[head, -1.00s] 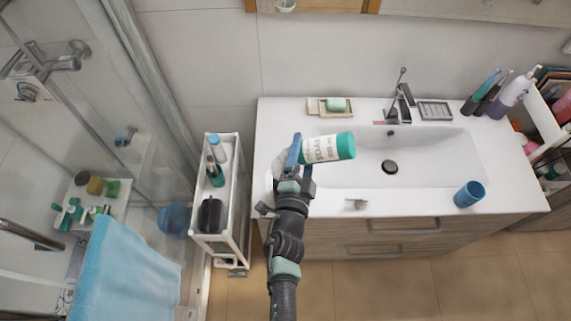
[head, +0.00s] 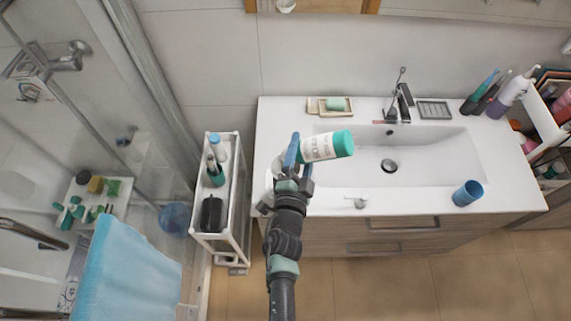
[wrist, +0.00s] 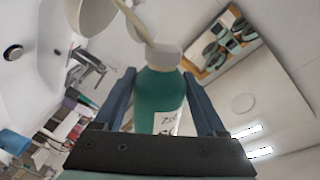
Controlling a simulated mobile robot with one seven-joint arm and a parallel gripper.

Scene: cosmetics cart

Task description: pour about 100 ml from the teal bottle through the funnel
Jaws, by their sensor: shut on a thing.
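My gripper (head: 294,165) is shut on the teal bottle (head: 342,143), which it holds above the left part of the washbasin counter. The bottle lies nearly sideways, with its teal end to the right and slightly raised; its other end is hidden behind my gripper in the head view. In the wrist view the bottle (wrist: 158,95) sits between both fingers, its pale neck away from the palm. A cream, bowl-like shape (wrist: 92,14), possibly the funnel, is beyond the neck to the upper left. I cannot tell whether they touch, or whether liquid flows.
The counter holds a soap dish (head: 314,105), a tap (head: 404,102), a blue cup (head: 467,193) and a small pale object (head: 357,202). A white cart (head: 238,190) with bottles stands left of the counter. The basin (head: 440,160) is empty.

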